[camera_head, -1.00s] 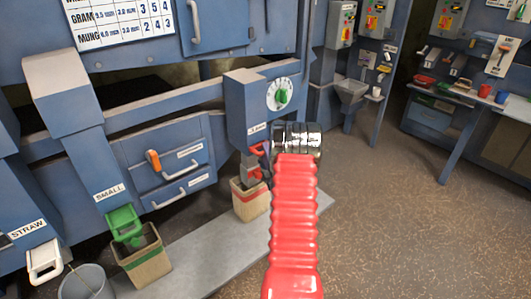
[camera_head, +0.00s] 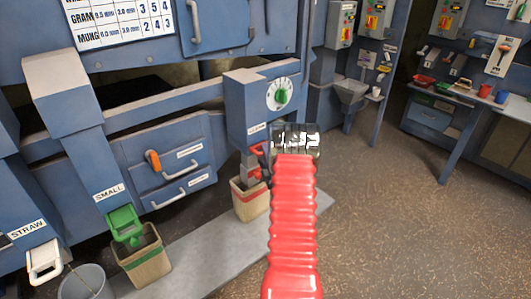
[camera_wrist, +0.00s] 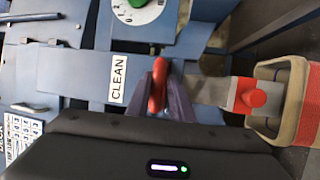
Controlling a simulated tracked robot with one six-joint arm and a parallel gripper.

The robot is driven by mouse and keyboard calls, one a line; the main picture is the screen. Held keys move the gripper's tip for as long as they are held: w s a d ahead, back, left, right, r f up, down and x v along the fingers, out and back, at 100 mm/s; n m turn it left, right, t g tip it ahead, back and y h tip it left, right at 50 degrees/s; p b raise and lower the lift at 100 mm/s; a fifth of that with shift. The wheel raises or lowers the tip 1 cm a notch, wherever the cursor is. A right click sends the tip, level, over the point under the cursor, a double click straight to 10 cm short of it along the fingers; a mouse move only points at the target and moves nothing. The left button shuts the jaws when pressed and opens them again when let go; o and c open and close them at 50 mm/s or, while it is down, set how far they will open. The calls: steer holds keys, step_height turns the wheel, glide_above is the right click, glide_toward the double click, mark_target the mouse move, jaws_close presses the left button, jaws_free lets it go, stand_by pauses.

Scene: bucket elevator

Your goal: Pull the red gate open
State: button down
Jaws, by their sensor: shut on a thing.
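The red gate's handle (camera_wrist: 157,85) is between the two dark fingers of my gripper (camera_wrist: 160,78) in the wrist view, beside the CLEAN label (camera_wrist: 118,79). The fingers are closed on it. My red arm partly hides that area, and the fingers are hard to make out there. A grey chute with a red part (camera_wrist: 249,95) reaches toward an open sack (camera_wrist: 282,97) in the wrist view.
The sack (camera_head: 249,203) under the spout has a red band. A green gate (camera_head: 125,223) hangs over another sack (camera_head: 143,258) at left, near a grey bucket (camera_head: 86,282). The dial (camera_head: 280,95) is just above my wrist. The floor at right is clear.

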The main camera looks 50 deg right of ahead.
steer(key=shift+r, duration=0.35)
steer(key=s+a, duration=0.1)
steer(key=s, duration=0.5)
steer(key=shift+s+a, duration=0.1)
steer(key=shift+s, duration=0.05)
steer(key=c, duration=1.7)
jaws_free()
steer(key=shift+f, duration=0.1)
steer(key=shift+c, duration=0.2)
steer(key=shift+s+a+f, duration=0.1)
steer(key=shift+a, duration=0.05)
steer(key=v, duration=1.3)
steer(key=shift+s, duration=0.25)
steer(key=shift+a+f, duration=0.1)
